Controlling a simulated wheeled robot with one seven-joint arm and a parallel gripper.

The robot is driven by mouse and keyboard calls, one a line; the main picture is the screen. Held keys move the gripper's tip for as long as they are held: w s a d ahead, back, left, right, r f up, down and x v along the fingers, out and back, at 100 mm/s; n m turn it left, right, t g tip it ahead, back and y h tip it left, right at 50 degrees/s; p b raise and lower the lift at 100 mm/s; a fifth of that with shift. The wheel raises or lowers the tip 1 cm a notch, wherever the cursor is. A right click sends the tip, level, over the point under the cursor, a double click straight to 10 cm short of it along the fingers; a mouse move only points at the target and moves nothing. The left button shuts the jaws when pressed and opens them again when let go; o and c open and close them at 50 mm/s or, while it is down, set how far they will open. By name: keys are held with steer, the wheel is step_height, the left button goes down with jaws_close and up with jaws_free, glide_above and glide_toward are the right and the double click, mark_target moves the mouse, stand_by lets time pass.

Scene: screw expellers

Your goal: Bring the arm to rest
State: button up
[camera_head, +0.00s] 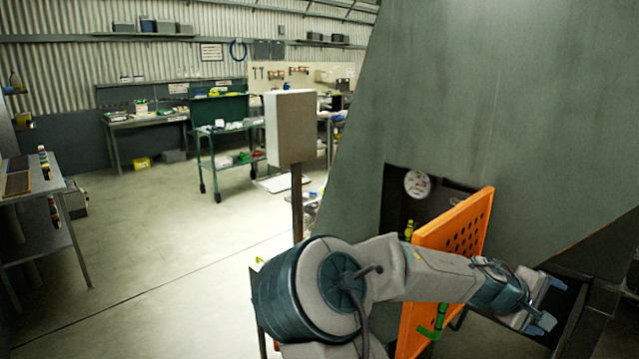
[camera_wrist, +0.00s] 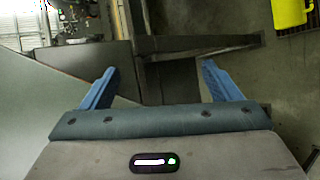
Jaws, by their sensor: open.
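My arm (camera_head: 430,274) stretches to the right across the lower part of the head view. My gripper (camera_head: 545,303) is at its end, in front of the grey machine, to the right of the orange perforated panel. In the wrist view my gripper (camera_wrist: 160,85) shows two blue fingers spread wide apart with nothing between them. Beyond the fingers lie dark metal ledges and the floor.
The orange panel (camera_head: 462,235) stands out from an opening in the large grey machine (camera_head: 500,90), close to my arm. A grey box on a post (camera_head: 290,127) stands behind my arm. A yellow object (camera_wrist: 290,12) is at the wrist view's upper right. Floor (camera_head: 150,240) at left is clear.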

steer(key=s+a+f+m+y, duration=0.35)
steer(key=a+f+y, duration=0.35)
steer(key=a+f, duration=0.45)
steer(key=s+a+r+y, duration=0.2)
steer(key=s+a+r, duration=0.2)
steer(key=a, duration=0.7)
steer(key=s+a+r+t+y, duration=0.1)
steer(key=s+a+r+y, duration=0.2)
steer(key=a, duration=0.8)
steer(key=s+r, duration=0.2)
steer(key=s, duration=0.2)
steer(key=shift+a, duration=0.2)
